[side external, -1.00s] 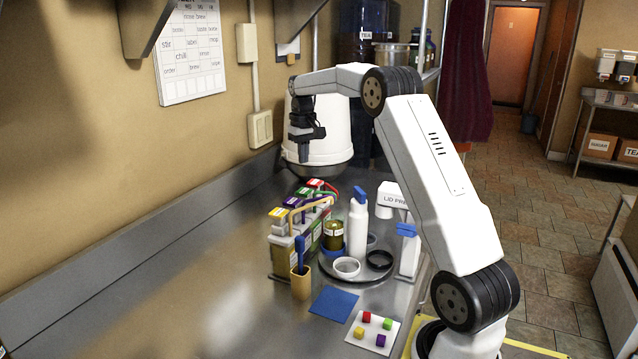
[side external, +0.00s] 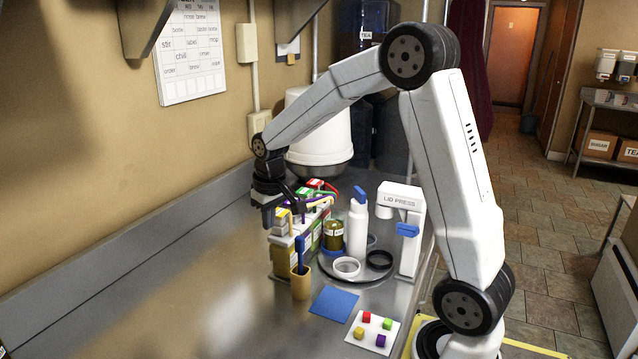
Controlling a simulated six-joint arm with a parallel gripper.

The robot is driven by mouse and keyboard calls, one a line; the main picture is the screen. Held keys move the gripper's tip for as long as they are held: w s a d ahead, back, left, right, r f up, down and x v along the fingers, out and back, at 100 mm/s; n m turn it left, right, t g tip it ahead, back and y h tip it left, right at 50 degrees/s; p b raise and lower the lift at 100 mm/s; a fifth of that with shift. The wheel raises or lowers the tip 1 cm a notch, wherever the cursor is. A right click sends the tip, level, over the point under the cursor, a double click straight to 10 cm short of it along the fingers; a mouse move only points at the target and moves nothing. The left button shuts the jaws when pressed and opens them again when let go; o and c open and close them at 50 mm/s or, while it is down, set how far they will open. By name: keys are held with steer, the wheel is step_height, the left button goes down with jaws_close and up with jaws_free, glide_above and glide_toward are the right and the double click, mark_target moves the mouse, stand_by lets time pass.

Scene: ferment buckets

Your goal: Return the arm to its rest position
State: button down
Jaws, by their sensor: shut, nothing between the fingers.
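My gripper (side external: 277,212) shows in the side external view, low over the back left of the steel counter (side external: 190,300). It points down beside the left end of a rack of tall containers with coloured lids (side external: 283,258). Its fingers are shut with nothing between them. The fingertips overlap the rack's near left end in the picture, and I cannot tell whether they touch it. My arm reaches across from the right, bent high at the elbow.
A white bucket (side external: 318,130) stands behind. In front are a brush holder (side external: 301,284), a blue cloth (side external: 334,301) and a card with coloured cubes (side external: 373,344). The front left counter is clear.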

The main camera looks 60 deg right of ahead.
steer(key=s+a+f+n, duration=0.1)
steer(key=s+a+f, duration=0.2)
steer(key=s+a, duration=0.3)
steer(key=s+a+f+n+t, duration=0.1)
steer(key=s+a+f, duration=0.2)
steer(key=s+a, duration=0.3)
steer(key=shift+s+a+f+n, duration=0.3)
steer(key=shift+s+a+n, duration=0.1)
steer(key=shift+s, duration=0.5)
